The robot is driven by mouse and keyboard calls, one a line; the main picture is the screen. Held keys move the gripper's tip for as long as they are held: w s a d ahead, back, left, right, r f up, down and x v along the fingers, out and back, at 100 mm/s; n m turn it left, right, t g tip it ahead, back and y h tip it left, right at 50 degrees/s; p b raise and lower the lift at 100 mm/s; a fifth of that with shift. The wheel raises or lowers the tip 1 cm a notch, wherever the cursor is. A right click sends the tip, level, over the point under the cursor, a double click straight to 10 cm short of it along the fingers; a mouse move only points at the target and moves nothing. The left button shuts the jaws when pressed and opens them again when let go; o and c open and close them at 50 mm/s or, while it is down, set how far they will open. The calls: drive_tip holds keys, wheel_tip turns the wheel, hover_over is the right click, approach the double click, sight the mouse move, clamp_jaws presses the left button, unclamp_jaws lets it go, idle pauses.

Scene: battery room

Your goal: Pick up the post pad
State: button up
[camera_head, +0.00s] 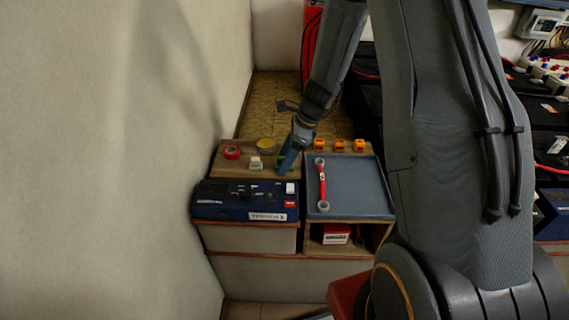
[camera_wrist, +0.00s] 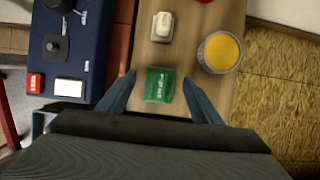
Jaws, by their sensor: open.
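A small green pad with pale lettering, which looks like the post pad (camera_wrist: 160,85), lies on the wooden shelf top (camera_wrist: 190,45). In the wrist view it sits between the two fingertips of my gripper (camera_wrist: 159,77), with a gap on each side. My gripper is open and empty, and it points down at the pad. In the head view my gripper (camera_head: 289,156) is over the shelf, and only a bit of the green pad (camera_head: 281,161) shows beside it. The wrist view does not make clear how far the fingertips are above the shelf.
Near the pad are a white block (camera_head: 256,163), a yellow-topped tin (camera_head: 266,146) and a red roll (camera_head: 232,152). Orange pieces (camera_head: 340,144) stand to the right. In front are a blue instrument (camera_head: 235,203) and a grey tray (camera_head: 360,190) with a red-handled wrench (camera_head: 322,185). A wall (camera_head: 110,160) is left.

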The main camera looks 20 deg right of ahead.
drive_tip(key=shift+f, duration=0.1)
drive_tip(key=c, duration=1.1)
drive_tip(key=shift+c, duration=0.2)
wheel_tip(320, 180, up, 10)
drive_tip(key=shift+o, duration=1)
drive_tip(key=shift+a, duration=0.1)
drive_tip(key=shift+c, duration=0.5)
